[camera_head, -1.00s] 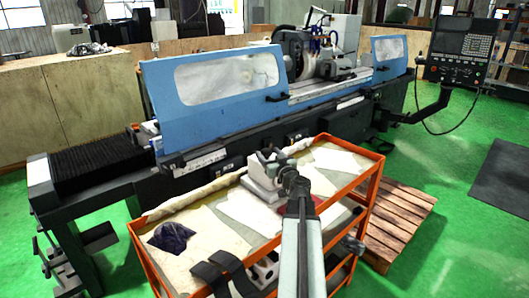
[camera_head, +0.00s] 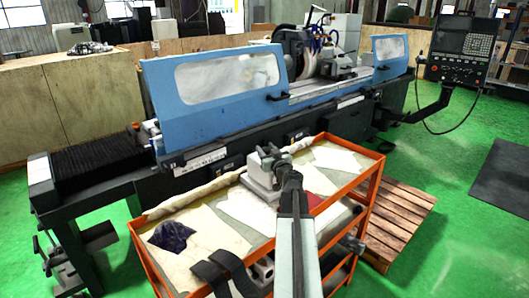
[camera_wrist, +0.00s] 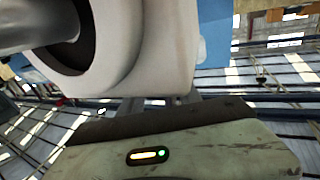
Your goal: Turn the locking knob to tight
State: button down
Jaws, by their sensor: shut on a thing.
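A grey-white fixture (camera_head: 258,188) stands on the cart top in the head view, with a stepped block base. In the wrist view its pale rounded housing (camera_wrist: 150,45) fills the upper middle, with a dark round opening and a metal bar at the left. My gripper (camera_head: 269,158) is at the fixture's upper part. In the wrist view its grey fingers (camera_wrist: 162,104) reach up to the underside of the housing and are shut on the locking knob. The knob itself is hidden by the housing and my gripper, so its turn angle cannot be read.
The fixture stands on an orange-framed cart (camera_head: 372,165) with papers, a rolled cloth (camera_head: 190,193) and a dark crumpled cloth (camera_head: 172,237). The blue-guarded grinder (camera_head: 215,110) is close behind.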

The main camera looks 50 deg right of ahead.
jog(key=m+g+h, duration=0.6)
jog(key=h, duration=0.1)
jog(key=shift+d, duration=0.15)
jog(key=m+g+h, duration=0.1)
jog(key=m+g, duration=0.2)
jog(key=g, duration=0.1)
jog(key=m+g+h, duration=0.2)
jog(key=g, duration=0.2)
jog(key=shift+w+d+m, duration=0.1)
jog(key=shift+m, duration=0.3)
jog(key=m+g, duration=0.3)
jog(key=g, duration=0.2)
jog(key=m+g+y, duration=0.1)
jog(key=m+g, duration=0.2)
jog(key=g, duration=0.2)
jog(key=shift+d, duration=0.1)
jog(key=m+g+y, duration=0.2)
jog(key=g, duration=0.1)
jog(key=m+g+y, duration=0.1)
jog(key=m+g, duration=0.1)
jog(key=shift+s+y, duration=0.3)
jog(key=shift+s+m+g+y, duration=0.1)
jog(key=shift+m+g+y, duration=0.5)
jog(key=shift+m+y, duration=0.1)
jog(key=shift+s+a+m+g+y, duration=0.1)
jog(key=shift+a+m+g+y, duration=0.1)
jog(key=shift+m+g+y, duration=0.15)
